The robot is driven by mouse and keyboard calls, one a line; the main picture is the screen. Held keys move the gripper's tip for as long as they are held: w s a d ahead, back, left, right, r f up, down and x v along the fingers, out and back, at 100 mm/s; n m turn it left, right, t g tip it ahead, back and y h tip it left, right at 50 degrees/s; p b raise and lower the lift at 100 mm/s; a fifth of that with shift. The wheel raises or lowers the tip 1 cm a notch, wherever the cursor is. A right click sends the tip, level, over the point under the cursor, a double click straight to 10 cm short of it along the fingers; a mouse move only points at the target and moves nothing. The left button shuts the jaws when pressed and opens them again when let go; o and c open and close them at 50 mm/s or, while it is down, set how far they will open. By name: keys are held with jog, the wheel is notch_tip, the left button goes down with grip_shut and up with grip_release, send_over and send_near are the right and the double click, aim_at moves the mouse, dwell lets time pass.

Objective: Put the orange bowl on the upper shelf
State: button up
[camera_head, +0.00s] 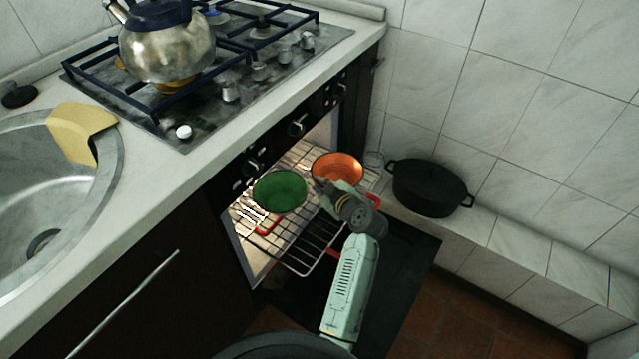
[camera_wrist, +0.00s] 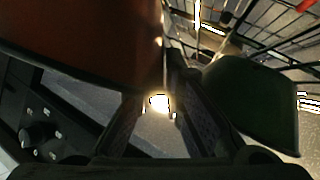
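The orange bowl (camera_head: 337,166) is at the right side of the pulled-out oven rack, with its open top facing up. My gripper (camera_head: 321,185) is at its near left rim, between it and the green bowl (camera_head: 279,191). In the wrist view the orange bowl (camera_wrist: 80,40) fills the upper left, very close. My fingers (camera_wrist: 158,92) point at its right edge, and a bright gap shows between them. The fingertips are dark, so I cannot tell whether they hold the rim. The green bowl (camera_wrist: 250,105) is close on the right there.
The oven rack (camera_head: 300,262) sits over the lowered oven door (camera_head: 405,262). Red handles (camera_head: 265,229) show near the rack. A black pot (camera_head: 431,187) stands on the tiled ledge at right. The hob with a kettle (camera_head: 167,45) is above the oven.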

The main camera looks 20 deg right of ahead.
jog(key=shift+r, duration=0.1)
jog(key=shift+s+r, duration=0.1)
jog(key=b+v, duration=0.1)
jog(key=v, duration=1)
jog(key=shift+s+b, duration=0.35)
jog(key=shift+s, duration=0.05)
jog(key=shift+r, duration=0.15)
